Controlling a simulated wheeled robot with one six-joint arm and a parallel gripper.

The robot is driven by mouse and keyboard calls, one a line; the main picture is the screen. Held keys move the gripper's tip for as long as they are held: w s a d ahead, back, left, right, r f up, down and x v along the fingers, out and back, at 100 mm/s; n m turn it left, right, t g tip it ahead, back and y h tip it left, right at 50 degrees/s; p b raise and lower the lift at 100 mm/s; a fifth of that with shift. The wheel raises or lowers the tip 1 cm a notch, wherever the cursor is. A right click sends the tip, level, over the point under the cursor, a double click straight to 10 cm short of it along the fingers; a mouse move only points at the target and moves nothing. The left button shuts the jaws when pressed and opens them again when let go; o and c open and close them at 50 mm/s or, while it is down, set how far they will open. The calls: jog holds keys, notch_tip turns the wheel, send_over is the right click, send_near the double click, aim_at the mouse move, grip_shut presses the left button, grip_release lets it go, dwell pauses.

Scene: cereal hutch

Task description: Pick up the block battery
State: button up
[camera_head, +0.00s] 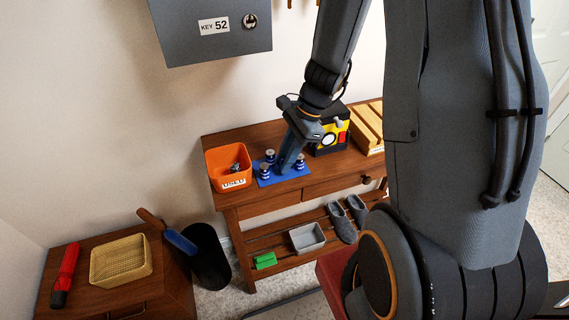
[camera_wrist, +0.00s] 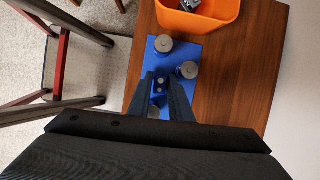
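The block battery (camera_wrist: 159,84) is a small dark blue block with two little terminals on top. In the wrist view it sits between the fingers of my gripper (camera_wrist: 161,80), over the blue mat (camera_wrist: 190,48). I cannot tell whether the fingers touch it. In the head view my gripper (camera_head: 288,164) points down at the mat (camera_head: 296,179), and its fingers hide the block. Round blue batteries with silver tops stand around it, two of them beyond the fingers (camera_wrist: 164,44) (camera_wrist: 188,69) and one partly hidden (camera_wrist: 153,111).
An orange bin (camera_head: 228,169) marked USED holds something small, left of the mat. A yellow-black boxy object (camera_head: 330,137) and a wooden slotted holder (camera_head: 367,128) stand to the right. The lower shelf bears a grey tray (camera_head: 307,237), a green item (camera_head: 265,260) and slippers (camera_head: 342,222).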

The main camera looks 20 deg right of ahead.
jog(key=shift+a+f, duration=0.15)
jog(key=shift+f, duration=0.2)
grip_shut()
jog(key=shift+r, duration=0.1)
